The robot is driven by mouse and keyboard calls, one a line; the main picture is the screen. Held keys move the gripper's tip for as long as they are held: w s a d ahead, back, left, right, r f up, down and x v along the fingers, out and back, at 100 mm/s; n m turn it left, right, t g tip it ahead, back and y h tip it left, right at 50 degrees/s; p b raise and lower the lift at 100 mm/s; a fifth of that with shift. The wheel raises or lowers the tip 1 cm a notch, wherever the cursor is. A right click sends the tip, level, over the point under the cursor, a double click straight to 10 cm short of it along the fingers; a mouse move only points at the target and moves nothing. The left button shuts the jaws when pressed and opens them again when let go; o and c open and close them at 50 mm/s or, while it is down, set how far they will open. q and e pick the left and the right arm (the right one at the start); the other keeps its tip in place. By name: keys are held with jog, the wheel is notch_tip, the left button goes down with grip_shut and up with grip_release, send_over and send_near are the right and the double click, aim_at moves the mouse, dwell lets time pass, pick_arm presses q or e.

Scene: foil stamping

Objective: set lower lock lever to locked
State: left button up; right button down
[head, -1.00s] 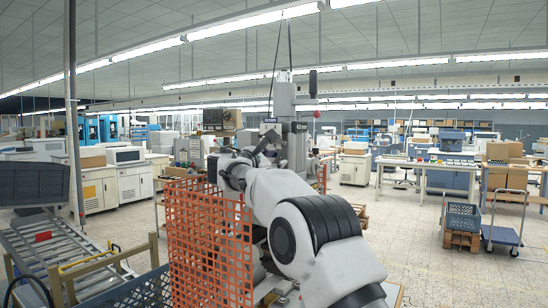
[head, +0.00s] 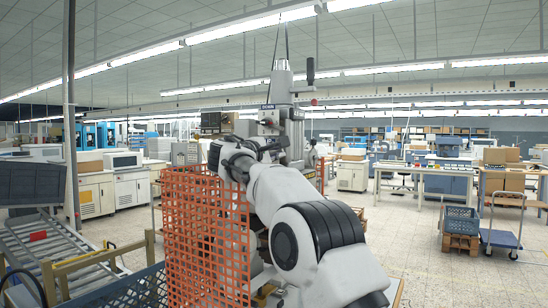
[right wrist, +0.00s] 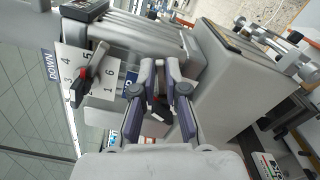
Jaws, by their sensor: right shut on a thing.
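A grey machine column (head: 281,88) with a black crank handle stands ahead in the head view. My right gripper (right wrist: 159,64) is at its front and fills the middle of the right wrist view. Its fingers are shut on a dark lever (right wrist: 160,108), which looks like the lower lock lever and is partly hidden between them. In the head view my wrist hides the lever. My left gripper is not in view.
Orange mesh fencing (head: 206,240) stands close by, left of my right arm. A roller conveyor (head: 40,250) is at the lower left. A blue trolley (head: 499,240) and a crate on a pallet (head: 460,222) stand to the right.

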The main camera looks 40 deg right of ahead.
jog(key=c, duration=1.2)
grip_release()
jog(key=v, duration=1.1)
jog(key=shift+a+f, duration=0.15)
jog(key=shift+f, duration=0.05)
